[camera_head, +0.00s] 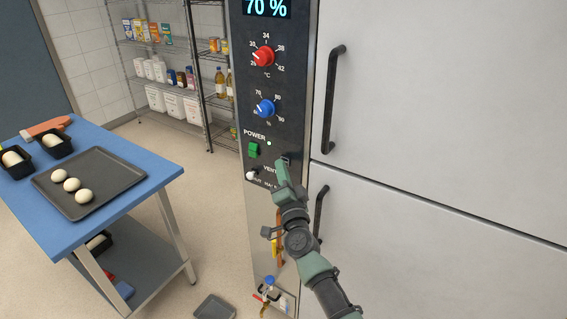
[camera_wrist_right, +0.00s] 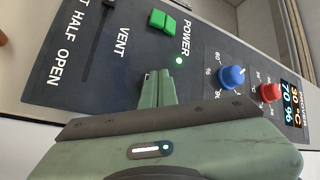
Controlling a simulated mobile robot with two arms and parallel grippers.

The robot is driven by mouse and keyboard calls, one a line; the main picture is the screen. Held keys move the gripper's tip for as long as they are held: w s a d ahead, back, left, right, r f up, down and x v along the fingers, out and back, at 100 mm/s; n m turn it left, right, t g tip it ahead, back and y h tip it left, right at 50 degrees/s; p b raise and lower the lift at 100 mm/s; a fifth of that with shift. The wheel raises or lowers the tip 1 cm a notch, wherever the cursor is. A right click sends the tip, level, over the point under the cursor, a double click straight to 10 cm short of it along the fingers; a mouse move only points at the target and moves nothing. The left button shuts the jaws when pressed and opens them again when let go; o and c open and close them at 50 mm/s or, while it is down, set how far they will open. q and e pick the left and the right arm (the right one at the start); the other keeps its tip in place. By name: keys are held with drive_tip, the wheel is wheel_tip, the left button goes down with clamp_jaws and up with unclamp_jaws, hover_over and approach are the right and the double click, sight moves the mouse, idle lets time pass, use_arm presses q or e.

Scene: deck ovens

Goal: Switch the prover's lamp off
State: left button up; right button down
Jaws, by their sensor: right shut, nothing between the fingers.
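The prover's control panel (camera_head: 245,90) is a dark upright strip beside the pale doors. It carries a green POWER switch (camera_head: 253,149), which also shows in the right wrist view (camera_wrist_right: 162,21), and a lit green light (camera_head: 269,143). I see no label for a lamp; a small dark part (camera_head: 287,157) beside my fingertips is unclear. My right gripper (camera_head: 280,166) is shut and empty in front of the panel, right of the VENT label; its closed fingertips (camera_wrist_right: 158,76) point at the panel near the POWER label. Contact cannot be told. My left gripper is out of view.
A red knob (camera_head: 263,56) and blue knob (camera_head: 265,108) sit above POWER. A white vent knob (camera_head: 252,175) is below it. Door handles (camera_head: 328,100) stick out at right. A blue table (camera_head: 150,166) with a dough tray stands at left, floor between.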

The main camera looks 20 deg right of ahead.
idle(0.4)
drive_tip(key=shift+s+a, duration=0.3)
drive_tip(key=s+a+p, duration=0.2)
drive_tip(key=s+a, duration=0.1)
drive_tip(key=a, duration=0.1)
drive_tip(key=shift+s+a, duration=0.35)
drive_tip(key=shift+a, duration=0.05)
idle(2.3)
